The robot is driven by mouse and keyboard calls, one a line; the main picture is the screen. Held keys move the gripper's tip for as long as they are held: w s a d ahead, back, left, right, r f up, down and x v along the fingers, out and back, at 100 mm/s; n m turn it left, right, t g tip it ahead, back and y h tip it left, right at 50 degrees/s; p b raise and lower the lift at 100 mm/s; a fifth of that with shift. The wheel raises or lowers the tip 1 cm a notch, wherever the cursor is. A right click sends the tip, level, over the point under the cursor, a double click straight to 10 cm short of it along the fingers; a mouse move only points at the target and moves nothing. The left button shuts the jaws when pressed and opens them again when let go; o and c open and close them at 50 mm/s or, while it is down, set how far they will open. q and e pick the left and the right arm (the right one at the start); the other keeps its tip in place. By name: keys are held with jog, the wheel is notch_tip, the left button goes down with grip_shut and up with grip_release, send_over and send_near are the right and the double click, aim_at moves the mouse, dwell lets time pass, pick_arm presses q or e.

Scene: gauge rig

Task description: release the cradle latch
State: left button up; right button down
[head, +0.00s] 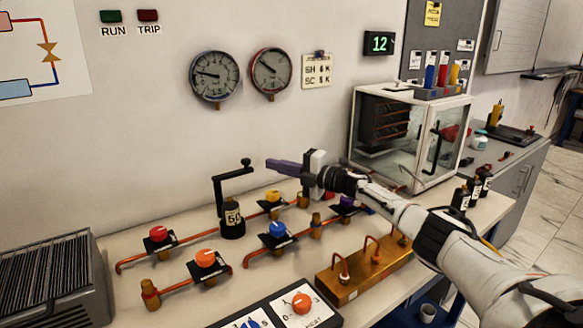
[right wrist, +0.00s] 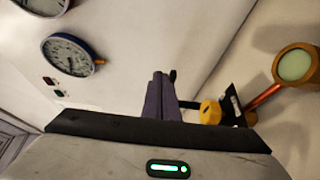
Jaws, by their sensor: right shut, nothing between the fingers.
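A black cradle (head: 219,197) stands on the bench, with a dark weight (head: 233,219) marked 50 at its foot. A black arm reaches right from its top and ends in a round knob (head: 246,162); I take this arm to be the latch, but cannot be sure. My right gripper (head: 269,163) is shut and empty, its purple fingers pointing left, just right of the knob in the picture. Whether they touch is unclear. In the right wrist view the shut fingers (right wrist: 158,82) partly hide a small black thing behind them. My left gripper is not in view.
Copper pipes carry valves with red (head: 158,234), orange (head: 205,258), yellow (head: 272,196) and blue (head: 277,229) knobs. A glass cabinet (head: 441,148) stands behind my right arm. A brass block (head: 345,285) lies below it. Two gauges (head: 214,77) hang on the wall.

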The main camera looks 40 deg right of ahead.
jog(key=shift+s+d+b, duration=0.2)
jog(key=shift+d+b, duration=0.65)
jog(key=shift+d, duration=0.3)
jog(key=shift+s+d+b, duration=0.2)
jog(key=shift+d+b, duration=0.65)
jog(key=shift+d, duration=0.3)
jog(key=shift+r, duration=0.1)
